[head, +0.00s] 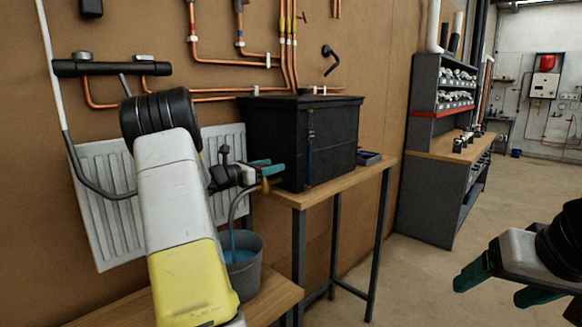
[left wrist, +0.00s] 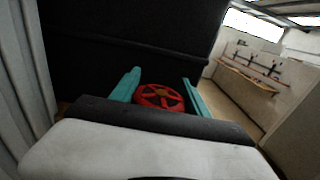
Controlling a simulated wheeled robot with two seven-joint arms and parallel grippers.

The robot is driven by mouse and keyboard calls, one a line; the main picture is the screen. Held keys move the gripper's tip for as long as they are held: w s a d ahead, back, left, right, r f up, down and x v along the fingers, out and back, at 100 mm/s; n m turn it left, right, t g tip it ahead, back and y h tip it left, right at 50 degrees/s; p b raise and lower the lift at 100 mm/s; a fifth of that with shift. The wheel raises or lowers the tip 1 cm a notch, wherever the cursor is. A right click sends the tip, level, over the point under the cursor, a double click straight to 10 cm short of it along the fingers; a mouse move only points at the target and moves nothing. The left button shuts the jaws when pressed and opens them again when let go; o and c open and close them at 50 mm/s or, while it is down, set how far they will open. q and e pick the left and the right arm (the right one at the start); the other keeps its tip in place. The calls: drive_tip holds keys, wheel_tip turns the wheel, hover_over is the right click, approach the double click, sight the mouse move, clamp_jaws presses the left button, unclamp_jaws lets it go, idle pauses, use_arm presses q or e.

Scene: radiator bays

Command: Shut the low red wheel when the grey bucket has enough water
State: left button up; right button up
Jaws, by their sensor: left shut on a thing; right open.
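The red wheel (left wrist: 160,96) sits between the teal fingers of my left gripper (left wrist: 161,78) in the left wrist view, and the gripper is shut on it. In the head view my left gripper (head: 268,168) is in front of the black tank, and the wheel is hidden there. The grey bucket (head: 246,281) stands below it on a low wooden bench. Blue water (head: 239,256) shows inside, below the rim; my arm hides part of the bucket. My right gripper (head: 499,285) is open and empty at the lower right.
The black tank (head: 335,140) stands on a wooden-topped table (head: 350,181). A white radiator (head: 104,222) and copper pipes (head: 270,90) are on the wall behind. Grey shelving (head: 428,190) stands to the right. The floor between table and shelving is clear.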

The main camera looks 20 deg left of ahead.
use_arm(q)
drive_tip(key=shift+s+d+m+g+h, duration=0.15)
drive_tip(key=shift+m+g+h, duration=0.7)
drive_tip(key=shift+h, duration=0.2)
drive_tip(key=shift+s+d+m+g+h, duration=0.1)
drive_tip(key=shift+d+m+g+h, duration=0.1)
drive_tip(key=shift+m+g+h, duration=0.8)
drive_tip(key=shift+s+d+m+g+h, duration=0.15)
drive_tip(key=shift+m+g+h, duration=0.6)
drive_tip(key=shift+h, duration=0.4)
drive_tip(key=o, duration=1.4)
